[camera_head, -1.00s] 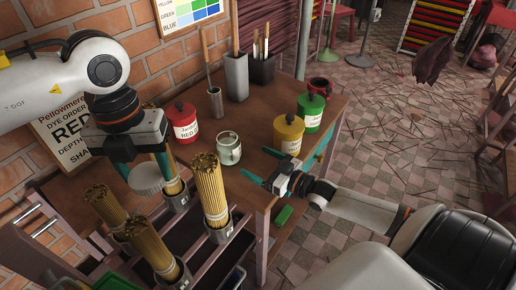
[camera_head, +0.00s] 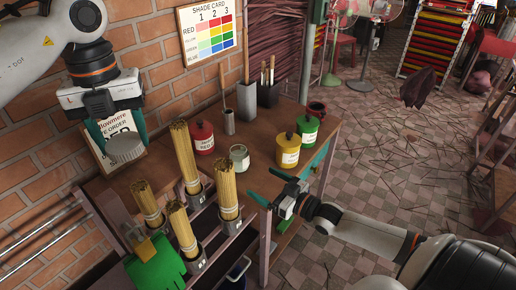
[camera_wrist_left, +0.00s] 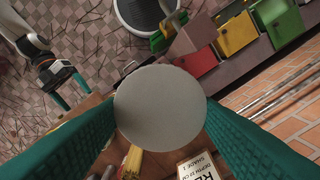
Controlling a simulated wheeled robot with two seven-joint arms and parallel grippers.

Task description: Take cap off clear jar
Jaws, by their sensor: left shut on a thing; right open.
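The clear jar (camera_head: 239,158) stands upright on the brown table, its mouth uncovered. My left gripper (camera_head: 121,138) is shut on a grey round cap (camera_head: 126,149), held in the air to the left of the jar and well apart from it. The cap also shows as a flat grey disc (camera_wrist_left: 160,108) between the green fingers in the left wrist view. My right gripper (camera_head: 268,189) is open and empty near the table's front edge, in front of the jar. The inside of the jar is too small to make out.
A red jar (camera_head: 202,138) stands left of the clear jar; yellow (camera_head: 288,150) and green (camera_head: 308,131) jars stand right. Several incense stick bundles (camera_head: 226,190) in holders stand in front. Grey holders with tools (camera_head: 247,101) are behind. A brick wall (camera_head: 160,80) bounds the left.

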